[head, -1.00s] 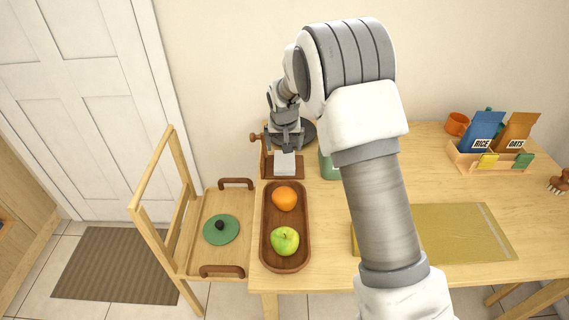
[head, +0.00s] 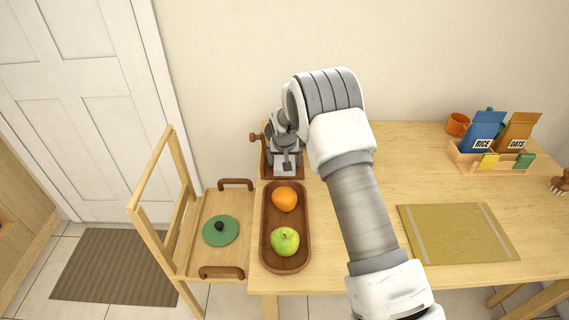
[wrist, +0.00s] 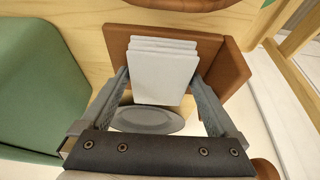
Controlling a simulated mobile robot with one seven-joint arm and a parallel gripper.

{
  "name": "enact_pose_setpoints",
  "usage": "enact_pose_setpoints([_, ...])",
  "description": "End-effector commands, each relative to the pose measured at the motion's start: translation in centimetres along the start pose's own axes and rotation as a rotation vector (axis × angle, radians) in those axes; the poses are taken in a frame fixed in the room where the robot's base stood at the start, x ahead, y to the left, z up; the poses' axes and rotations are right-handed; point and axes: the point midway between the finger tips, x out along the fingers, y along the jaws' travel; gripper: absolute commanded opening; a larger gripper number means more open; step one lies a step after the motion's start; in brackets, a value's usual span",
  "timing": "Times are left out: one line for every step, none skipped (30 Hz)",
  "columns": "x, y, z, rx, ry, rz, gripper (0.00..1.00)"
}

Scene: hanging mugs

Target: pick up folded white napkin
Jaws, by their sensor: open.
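The folded white napkin (wrist: 163,72) is a stack of flat layers in a brown wooden holder (wrist: 232,68), seen in the wrist view. In the head view the napkin (head: 285,169) shows only in part below my gripper (head: 285,160), near the table's back left. In the wrist view my gripper (wrist: 160,78) is open, with one finger on each side of the napkin. The right finger looks close to the napkin's edge; I cannot tell whether either finger touches it.
A wooden tray (head: 270,262) with an orange (head: 284,199) and a green apple (head: 285,241) lies in front of the holder. A green object (wrist: 40,85) stands close left in the wrist view. A grey oval dish (wrist: 147,120) shows beyond the napkin.

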Motion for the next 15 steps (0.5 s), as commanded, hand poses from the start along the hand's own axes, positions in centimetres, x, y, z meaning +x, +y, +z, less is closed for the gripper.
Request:
enact_pose_setpoints([-0.04, 0.00, -0.03, 0.000, 0.001, 0.000, 0.95])
enact_pose_setpoints([-0.04, 0.00, -0.03, 0.000, 0.001, 0.000, 0.95])
enact_pose_setpoints([-0.05, -0.01, -0.03, 0.000, 0.001, 0.000, 0.95])
enact_pose_setpoints([-0.05, 0.00, -0.03, 0.000, 0.001, 0.000, 0.93])
enact_pose_setpoints([-0.06, 0.00, -0.03, 0.000, 0.001, 0.000, 0.88])
enact_pose_setpoints([-0.06, 0.00, -0.03, 0.000, 0.001, 0.000, 0.81])
enact_pose_setpoints([-0.06, 0.00, -0.03, 0.000, 0.001, 0.000, 0.75])
enact_pose_setpoints([-0.07, 0.00, -0.03, 0.000, 0.001, 0.000, 0.70])
enact_pose_setpoints([-0.07, 0.00, -0.03, 0.000, 0.001, 0.000, 0.63])
enact_pose_setpoints([-0.07, 0.00, -0.03, 0.000, 0.001, 0.000, 0.57])
enact_pose_setpoints([-0.07, 0.00, -0.03, 0.000, 0.001, 0.000, 0.52])
enact_pose_setpoints([-0.08, 0.00, -0.03, 0.000, 0.001, 0.000, 0.45])
enact_pose_setpoints([-0.08, 0.00, -0.03, 0.000, 0.001, 0.000, 0.39])
enact_pose_setpoints([-0.08, 0.00, -0.03, 0.000, 0.001, 0.000, 0.34])
enact_pose_setpoints([-0.10, -0.01, -0.06, 0.000, 0.001, 0.000, 0.29])
